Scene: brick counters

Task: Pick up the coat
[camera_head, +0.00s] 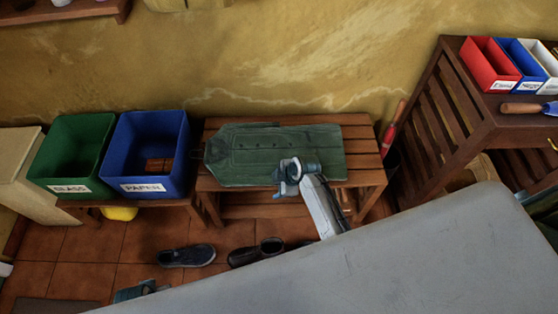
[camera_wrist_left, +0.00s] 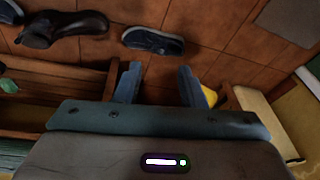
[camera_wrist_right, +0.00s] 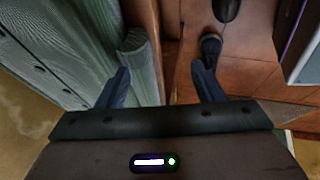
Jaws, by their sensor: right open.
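The green coat (camera_head: 250,150) lies flat on a slatted wooden bench (camera_head: 366,178), its dark buttons facing up. My right gripper (camera_head: 288,178) is at the coat's front edge, near its right half. In the right wrist view the coat (camera_wrist_right: 75,50) fills the left side, and a fold of it shows between the open fingers (camera_wrist_right: 162,85), close to the left one. I cannot tell whether they touch it. My left gripper (camera_head: 135,291) is low at the bottom left of the head view. The left wrist view shows its fingers (camera_wrist_left: 160,85) apart with nothing between them.
A green bin (camera_head: 75,150) and a blue bin (camera_head: 150,150) stand left of the bench. A dark shoe (camera_head: 186,256) and brown shoes (camera_head: 255,252) lie on the tiled floor in front. A wooden shelf unit (camera_head: 450,105) stands at right. A grey surface (camera_head: 400,265) fills the lower right.

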